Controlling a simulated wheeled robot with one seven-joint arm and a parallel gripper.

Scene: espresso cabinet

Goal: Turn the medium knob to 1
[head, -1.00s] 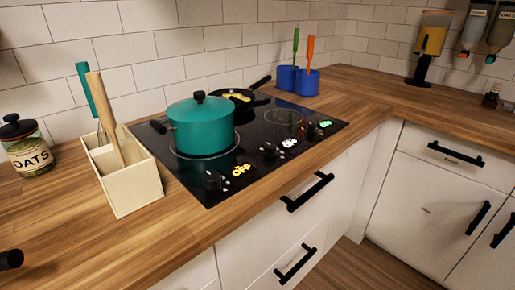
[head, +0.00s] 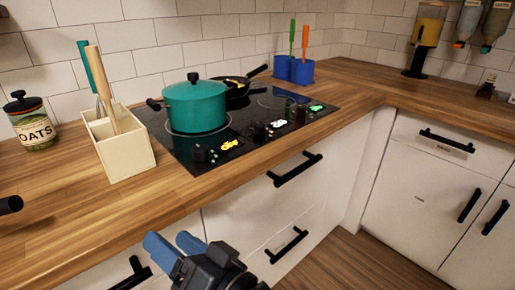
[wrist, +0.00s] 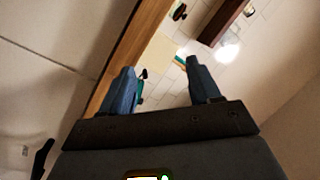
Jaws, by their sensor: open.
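The black cooktop (head: 245,150) has three dark knobs along its front edge. The left knob (head: 202,153) has an orange-yellow lit sign beside it. The middle knob (head: 259,132) has a white lit sign. The right knob (head: 300,114) has a green lit sign. The signs are too small to read, and I cannot tell which knob is the medium one. My gripper (head: 169,240) is open and empty, with blue fingers, in front of and below the counter edge, apart from the knobs. In the wrist view its fingers (wrist: 160,68) are spread, with no knob clearly visible between them.
A teal lidded pot (head: 195,104) and a black pan (head: 237,88) stand on the cooktop. A cream utensil box (head: 128,155) is to its left, blue cups (head: 301,73) behind right. Black drawer handles (head: 296,170) stick out below the counter. Bare wood lies before the cooktop.

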